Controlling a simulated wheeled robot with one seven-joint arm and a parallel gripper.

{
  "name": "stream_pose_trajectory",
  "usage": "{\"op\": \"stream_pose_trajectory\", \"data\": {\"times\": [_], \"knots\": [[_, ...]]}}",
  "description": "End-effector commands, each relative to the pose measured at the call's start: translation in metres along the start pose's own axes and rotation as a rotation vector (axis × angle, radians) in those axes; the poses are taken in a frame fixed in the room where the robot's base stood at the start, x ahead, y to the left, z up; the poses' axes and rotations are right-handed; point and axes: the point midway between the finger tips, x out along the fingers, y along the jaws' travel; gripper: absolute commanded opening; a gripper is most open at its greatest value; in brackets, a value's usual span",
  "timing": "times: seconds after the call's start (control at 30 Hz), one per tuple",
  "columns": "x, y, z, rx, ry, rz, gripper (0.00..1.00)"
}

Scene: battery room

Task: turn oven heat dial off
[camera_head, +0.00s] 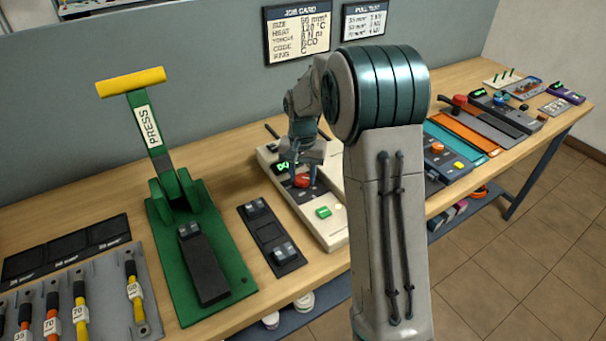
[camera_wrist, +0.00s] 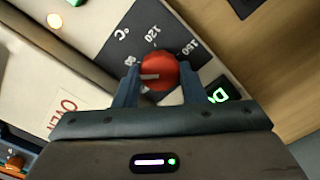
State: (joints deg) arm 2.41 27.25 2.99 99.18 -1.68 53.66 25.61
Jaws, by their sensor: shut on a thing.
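The oven (camera_head: 325,232) is a pale box on the bench, marked OVEN in the wrist view (camera_wrist: 62,112). Its heat dial (camera_wrist: 158,72) is a red knob with a pale pointer mark, on a dark panel with a °C scale showing 120 and 160. My gripper (camera_wrist: 158,92) is shut on the dial, one finger on each side. The pointer mark points left in the wrist view, toward a scale number that is partly hidden. In the head view the red dial (camera_head: 302,181) shows under my gripper (camera_head: 305,178). A green lit display (camera_wrist: 217,96) sits beside the dial.
A green press (camera_head: 215,270) with a yellow handle stands left of the oven, and a dark tray (camera_head: 270,238) lies between them. A green button (camera_head: 323,212) is on the oven's front. Several other devices stand farther right, including an orange panel (camera_head: 455,142).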

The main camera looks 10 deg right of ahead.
Motion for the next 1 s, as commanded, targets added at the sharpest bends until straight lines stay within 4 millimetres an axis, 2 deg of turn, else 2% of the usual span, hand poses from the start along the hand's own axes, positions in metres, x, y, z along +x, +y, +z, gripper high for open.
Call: {"op": "stream_pose_trajectory", "data": {"times": [0.7, 1.0], "knots": [[-0.0023, -0.0012, -0.0011, -0.671, 0.006, -0.001, 0.14], [-0.0026, -0.0015, -0.0012, -0.884, 0.007, 0.0, 0.14]]}}
